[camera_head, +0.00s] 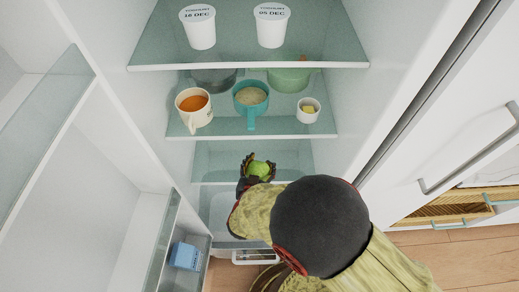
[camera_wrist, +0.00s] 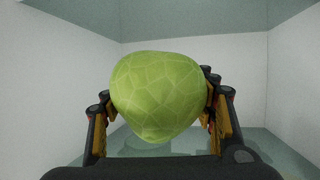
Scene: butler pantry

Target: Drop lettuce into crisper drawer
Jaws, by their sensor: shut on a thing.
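A round light-green lettuce (camera_head: 259,169) is between the fingers of my gripper (camera_head: 256,166), low inside the open fridge. The lettuce also fills the middle of the wrist view (camera_wrist: 157,95), with a finger on either side of it. My gripper (camera_wrist: 160,115) is shut on it. A pale, clear-walled drawer (camera_head: 218,203) sits at the fridge bottom, below and to the left of the gripper. My arm hides its right part. In the wrist view, pale walls surround the lettuce and a glassy surface lies below it.
A glass shelf above the gripper (camera_head: 245,129) holds an orange-filled mug (camera_head: 194,106), a teal cup (camera_head: 250,98) and a small white cup (camera_head: 308,110). Two yogurt tubs (camera_head: 198,27) stand higher. A blue carton (camera_head: 185,256) is in the open door's bin at left.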

